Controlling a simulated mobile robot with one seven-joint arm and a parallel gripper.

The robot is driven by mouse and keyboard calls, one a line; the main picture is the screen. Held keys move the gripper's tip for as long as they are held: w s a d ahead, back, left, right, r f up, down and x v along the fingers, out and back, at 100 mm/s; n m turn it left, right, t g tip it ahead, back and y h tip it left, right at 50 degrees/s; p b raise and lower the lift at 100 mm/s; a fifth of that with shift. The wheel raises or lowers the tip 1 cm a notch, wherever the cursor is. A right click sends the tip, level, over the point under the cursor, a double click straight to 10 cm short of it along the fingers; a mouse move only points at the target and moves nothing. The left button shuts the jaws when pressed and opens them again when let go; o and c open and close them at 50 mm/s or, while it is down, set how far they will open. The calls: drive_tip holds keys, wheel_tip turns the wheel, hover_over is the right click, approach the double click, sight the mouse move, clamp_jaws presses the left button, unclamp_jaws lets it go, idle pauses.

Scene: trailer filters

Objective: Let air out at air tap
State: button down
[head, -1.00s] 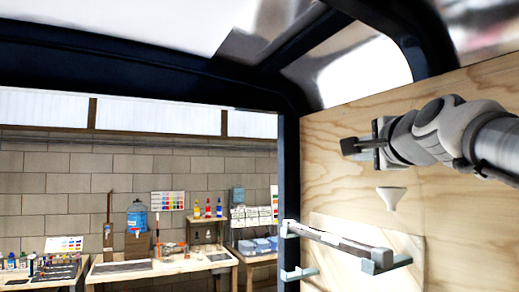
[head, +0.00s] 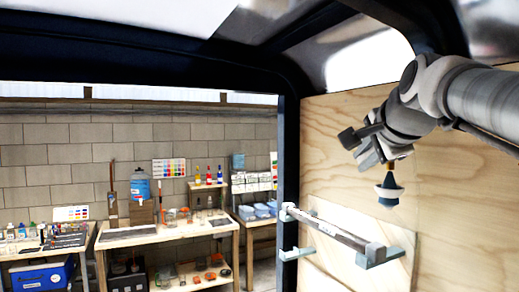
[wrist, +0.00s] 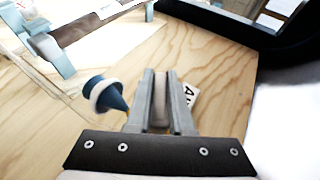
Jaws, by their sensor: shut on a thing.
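My gripper (head: 368,158) is by the plywood wall, above a blue cone with a white ring. In the wrist view, its two fingers (wrist: 161,78) are close together on a narrow grey-brown piece (wrist: 160,113), which may be the air tap's handle. I cannot make out the rest of the tap. A white label (wrist: 190,94) starting with "A" is partly hidden just right of the fingers. The blue cone (head: 388,192) is just below the gripper in the head view; it is left of the fingers in the wrist view (wrist: 106,94), apart from them.
A grey bar (head: 335,229) lies across pale blue-grey brackets (head: 380,256) on the plywood wall (head: 450,200), below the gripper. The dark trailer frame (head: 290,150) stands left of it. Workbenches (head: 165,232) with bottles and jars stand beyond the opening.

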idle(0.4)
drive_tip(key=c, duration=0.8)
unclamp_jaws()
drive_tip(key=shift+s, duration=0.15)
drive_tip(key=b+v, duration=0.1)
drive_tip(key=v, duration=1.6)
drive_tip(key=shift+r+b, duration=0.4)
drive_tip(key=shift+a+f, duration=0.1)
drive_tip(key=shift+a, duration=0.05)
